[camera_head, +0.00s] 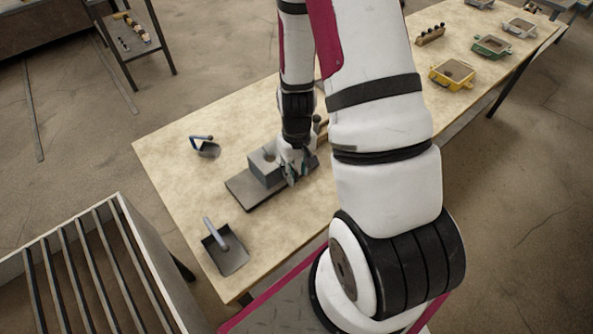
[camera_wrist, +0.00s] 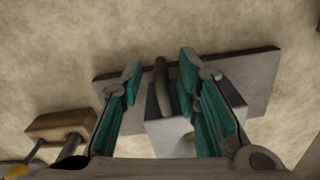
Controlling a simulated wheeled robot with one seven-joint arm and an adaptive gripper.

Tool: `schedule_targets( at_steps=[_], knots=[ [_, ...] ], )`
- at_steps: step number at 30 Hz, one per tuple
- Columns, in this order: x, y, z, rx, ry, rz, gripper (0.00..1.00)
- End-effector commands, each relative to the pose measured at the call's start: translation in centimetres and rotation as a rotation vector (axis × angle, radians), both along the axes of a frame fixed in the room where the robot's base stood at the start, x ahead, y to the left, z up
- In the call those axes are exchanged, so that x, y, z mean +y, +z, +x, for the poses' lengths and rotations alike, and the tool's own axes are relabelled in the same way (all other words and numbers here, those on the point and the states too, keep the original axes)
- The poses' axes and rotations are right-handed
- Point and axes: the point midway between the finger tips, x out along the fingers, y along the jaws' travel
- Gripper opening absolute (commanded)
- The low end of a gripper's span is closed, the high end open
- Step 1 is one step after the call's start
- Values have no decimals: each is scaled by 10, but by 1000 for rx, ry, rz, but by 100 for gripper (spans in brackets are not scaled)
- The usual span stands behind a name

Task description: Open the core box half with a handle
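The grey core box (camera_head: 262,164) stands on a dark flat plate (camera_head: 241,196) on the workbench, partly hidden by my arm. In the wrist view, a dark rod-like handle (camera_wrist: 161,88) rises in front of the core box's pale grey block (camera_wrist: 166,143), and the plate (camera_wrist: 258,70) lies behind it. My gripper (camera_wrist: 160,68), with teal finger pads, is open, with one finger on each side of the handle and gaps visible. In the head view, my gripper (camera_head: 293,172) is at the right side of the core box. The seam between the halves cannot be made out.
A dustpan-like scoop (camera_head: 226,255) and a small ladle-like tool (camera_head: 205,147) lie on the bench's left part. A wooden block with rods (camera_wrist: 62,127) is left of my gripper in the wrist view. Yellow (camera_head: 452,74) and green (camera_head: 491,46) boxes stand at the far right.

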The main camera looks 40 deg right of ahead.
Motion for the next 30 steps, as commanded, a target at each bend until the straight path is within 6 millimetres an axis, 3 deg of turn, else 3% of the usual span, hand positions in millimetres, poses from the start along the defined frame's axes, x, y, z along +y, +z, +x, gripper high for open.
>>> schedule_targets(
  at_steps=[12,16,17,24,30],
  knots=[
    [0,-7,0,0,0,0,30],
    [0,-7,0,0,0,0,3],
    [0,-7,0,0,0,0,0],
    [-3,-6,0,0,-4,0,0],
    [-32,-6,0,-3,-11,-2,0]
  ],
)
